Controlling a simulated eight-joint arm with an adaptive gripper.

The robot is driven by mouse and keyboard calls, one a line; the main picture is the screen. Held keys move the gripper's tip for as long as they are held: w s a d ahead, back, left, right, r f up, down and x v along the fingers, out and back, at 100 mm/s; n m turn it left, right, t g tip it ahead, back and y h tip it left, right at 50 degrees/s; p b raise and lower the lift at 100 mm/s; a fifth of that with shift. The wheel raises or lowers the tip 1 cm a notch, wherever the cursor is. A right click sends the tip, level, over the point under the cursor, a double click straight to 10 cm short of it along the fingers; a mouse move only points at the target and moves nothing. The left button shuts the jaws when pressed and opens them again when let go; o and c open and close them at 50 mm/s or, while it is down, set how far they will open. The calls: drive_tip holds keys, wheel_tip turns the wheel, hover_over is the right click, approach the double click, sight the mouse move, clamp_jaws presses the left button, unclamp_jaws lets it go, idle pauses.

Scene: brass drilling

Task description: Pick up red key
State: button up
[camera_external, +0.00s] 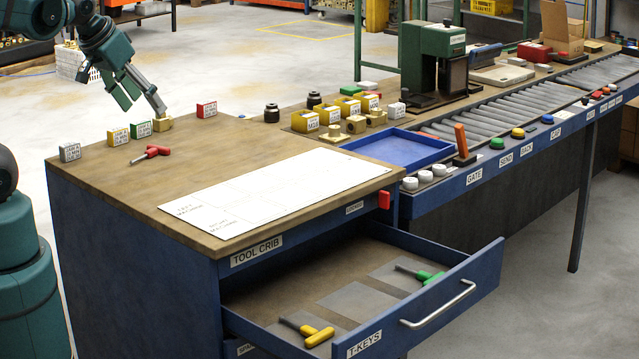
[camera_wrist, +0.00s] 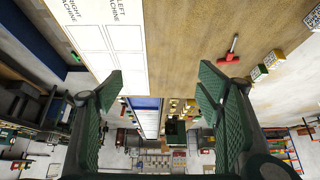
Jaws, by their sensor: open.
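The red key (camera_external: 151,154) lies flat on the wooden top of the tool crib, near its left back part. It also shows in the wrist view (camera_wrist: 231,50), right of centre, beyond the right finger's tip. My gripper (camera_external: 142,108) is up at the left end of the bench in the external view, behind and above the key and apart from it. In the wrist view my gripper (camera_wrist: 158,76) has its two green fingers wide apart, with nothing held between them.
A white sheet (camera_external: 275,193) covers the front of the top. Below, an open drawer (camera_external: 365,290) holds a yellow key (camera_external: 308,331) and a green key (camera_external: 428,278). Bare wood surrounds the red key.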

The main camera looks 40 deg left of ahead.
drive_tip(key=w+a+r+g+p, duration=0.1)
drive_tip(key=w+a+g+p, duration=0.15)
drive_tip(key=w+a, duration=0.4)
drive_tip(key=n+g+p, duration=0.3)
drive_tip(key=g+p, duration=0.1)
drive_tip(key=p, duration=0.5)
hover_over(153, 149)
drive_tip(key=shift+f, duration=7)
drive_tip(key=shift+b, duration=0.3)
drive_tip(key=shift+f, duration=1.3)
drive_tip(key=shift+f, duration=0.1)
drive_tip(key=shift+f, duration=2.5)
